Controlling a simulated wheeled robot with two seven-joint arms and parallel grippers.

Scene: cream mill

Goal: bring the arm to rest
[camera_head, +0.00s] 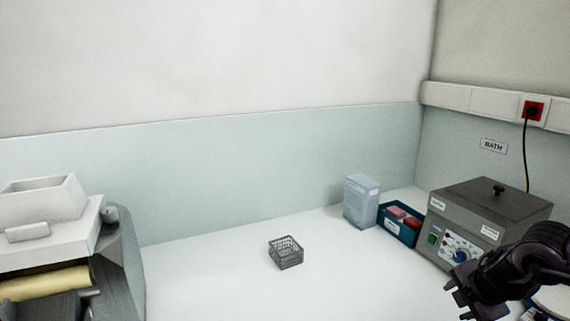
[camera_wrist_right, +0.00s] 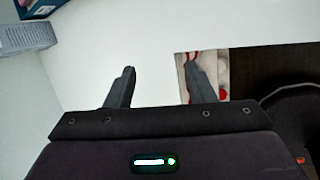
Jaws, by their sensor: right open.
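My right gripper (camera_head: 462,299) is at the lower right of the head view, in front of the grey bath unit. In the right wrist view its two fingers (camera_wrist_right: 158,85) stand wide apart with nothing between them, above the white bench top (camera_wrist_right: 140,35). My left gripper is not in view.
A wire basket (camera_head: 286,252) stands mid-bench. The bath (camera_head: 490,215), a blue tray (camera_head: 399,226) with pink items and a pale box (camera_head: 361,201) stand at the right. A roller machine (camera_head: 60,260) is at the left. The bench around the basket is clear.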

